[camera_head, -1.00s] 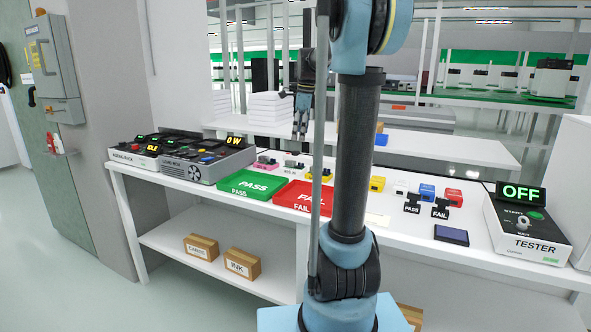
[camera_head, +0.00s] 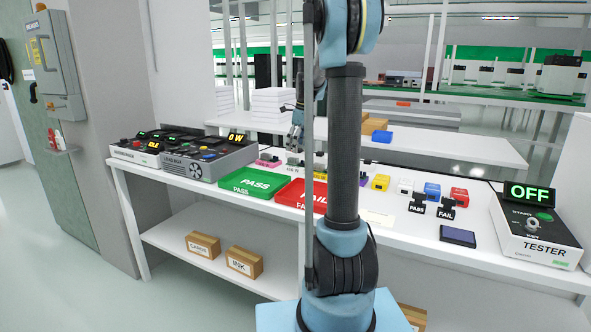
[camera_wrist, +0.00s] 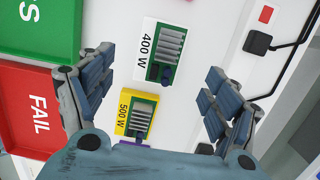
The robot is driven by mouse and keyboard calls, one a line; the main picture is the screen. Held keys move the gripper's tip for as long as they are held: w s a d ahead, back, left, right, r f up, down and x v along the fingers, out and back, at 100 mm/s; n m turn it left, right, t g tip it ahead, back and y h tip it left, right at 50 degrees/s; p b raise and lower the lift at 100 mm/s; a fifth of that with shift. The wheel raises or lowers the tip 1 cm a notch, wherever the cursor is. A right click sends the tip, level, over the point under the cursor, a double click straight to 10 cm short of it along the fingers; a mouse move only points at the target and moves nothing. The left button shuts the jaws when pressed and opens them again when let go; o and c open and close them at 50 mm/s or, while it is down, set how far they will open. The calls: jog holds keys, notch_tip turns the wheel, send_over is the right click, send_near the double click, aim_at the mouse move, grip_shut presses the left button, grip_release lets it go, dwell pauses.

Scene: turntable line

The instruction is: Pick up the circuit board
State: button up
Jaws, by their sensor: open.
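Two green circuit boards with grey finned parts show in the wrist view. One (camera_wrist: 171,50) sits on a white block marked 400 W, and the other (camera_wrist: 140,119) sits on a yellow block (camera_wrist: 124,100) marked 500 W. My gripper (camera_wrist: 152,92) is open and empty, with its fingers on either side of the blocks in that view. In the head view my gripper (camera_head: 297,142) hangs above the row of small blocks, near the white one. My arm partly hides the row to its right.
A green PASS tray (camera_head: 252,183) and a red FAIL tray (camera_head: 290,196) lie in front of the row. The load box (camera_head: 205,160) stands left, and the tester (camera_head: 535,235), reading OFF, stands right.

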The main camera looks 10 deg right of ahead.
aim_at(296, 159)
jog(key=shift+w+a+f, duration=0.1)
jog(key=shift+f, duration=1.2)
jog(key=shift+w+a+f, duration=0.1)
jog(key=shift+w+f, duration=0.05)
jog(key=shift+f, duration=1.1)
jog(key=shift+w+a+f, duration=0.1)
jog(key=shift+f, duration=1.2)
jog(key=c, duration=1.3)
